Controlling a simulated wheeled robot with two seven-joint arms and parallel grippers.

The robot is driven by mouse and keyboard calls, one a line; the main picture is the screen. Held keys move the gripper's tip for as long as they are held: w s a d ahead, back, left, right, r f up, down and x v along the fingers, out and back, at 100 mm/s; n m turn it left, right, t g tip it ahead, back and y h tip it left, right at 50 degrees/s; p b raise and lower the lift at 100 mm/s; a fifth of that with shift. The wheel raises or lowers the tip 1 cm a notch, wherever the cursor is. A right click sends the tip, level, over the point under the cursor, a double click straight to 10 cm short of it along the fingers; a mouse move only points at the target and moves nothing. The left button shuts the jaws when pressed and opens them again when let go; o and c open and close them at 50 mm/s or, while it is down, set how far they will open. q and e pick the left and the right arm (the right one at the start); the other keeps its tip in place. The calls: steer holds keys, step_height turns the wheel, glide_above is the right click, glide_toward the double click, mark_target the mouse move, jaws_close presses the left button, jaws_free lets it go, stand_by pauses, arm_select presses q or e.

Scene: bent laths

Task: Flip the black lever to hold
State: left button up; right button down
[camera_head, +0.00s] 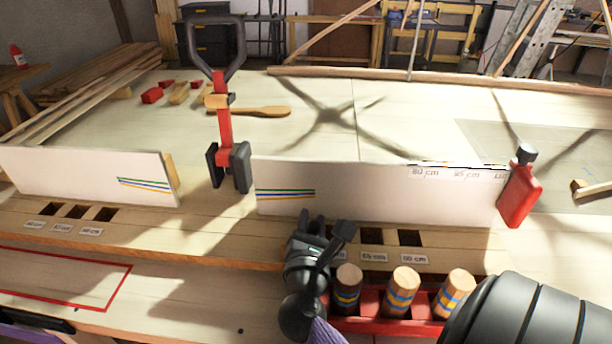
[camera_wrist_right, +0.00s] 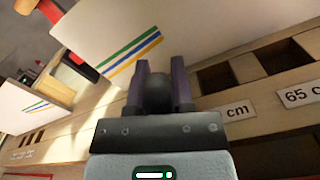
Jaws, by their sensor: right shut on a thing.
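My right gripper (camera_head: 318,232) is at the front of the bench, just below the left end of the right white board (camera_head: 385,190). In the right wrist view its two purple-grey fingers (camera_wrist_right: 159,88) are closed around a dark round knob (camera_wrist_right: 158,97). The knob looks like the end of the black lever; the rest of the lever is hidden by the gripper, so its position cannot be told. My left gripper is not in view.
A red clamp with black pads (camera_head: 224,125) stands between the left white board (camera_head: 85,174) and the right one. Another red clamp (camera_head: 520,192) is at the far right end. Banded wooden pegs (camera_head: 402,290) stand in a red tray (camera_head: 372,325). Labelled slots (camera_head: 410,238) lie behind them.

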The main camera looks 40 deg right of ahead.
steer(key=shift+s+f+m, duration=0.1)
steer(key=shift+m, duration=0.2)
stand_by(0.4)
steer(key=shift+c, duration=2.4)
jaws_free()
steer(key=shift+d, duration=0.1)
step_height(320, 180, up, 10)
steer(key=p, duration=0.5)
steer(key=shift+p, duration=0.35)
